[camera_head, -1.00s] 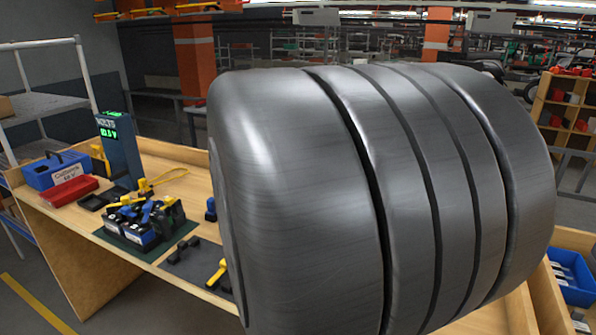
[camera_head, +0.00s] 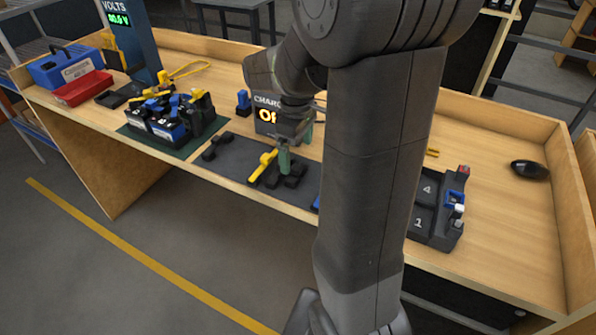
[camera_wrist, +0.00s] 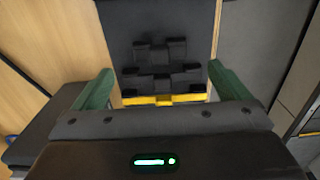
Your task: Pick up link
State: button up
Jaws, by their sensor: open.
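A yellow link (camera_head: 262,167) lies on a dark mat (camera_head: 231,160) near the bench's front edge, among black holders. In the wrist view the link (camera_wrist: 164,100) runs crosswise between my green fingers, partly hidden by the black pieces and my gripper body. My gripper (camera_head: 296,147) is open and points down above the mat, close to the link. In the wrist view my gripper (camera_wrist: 163,82) has one finger on each side of the link, with nothing held. I cannot tell the exact height between fingertips and link.
A battery pack (camera_head: 168,124) with yellow and blue parts stands on a green mat to the left. A charger box (camera_head: 266,117) with a lit display is behind my gripper. A numbered black tray (camera_head: 432,222) is to the right. The bench's right part is mostly clear.

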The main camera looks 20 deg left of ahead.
aim_at(298, 167)
jog(key=shift+d+f+p, duration=0.1)
jog(key=shift+f+p, duration=0.35)
jog(key=shift+f, duration=2.95)
jog(key=c, duration=1)
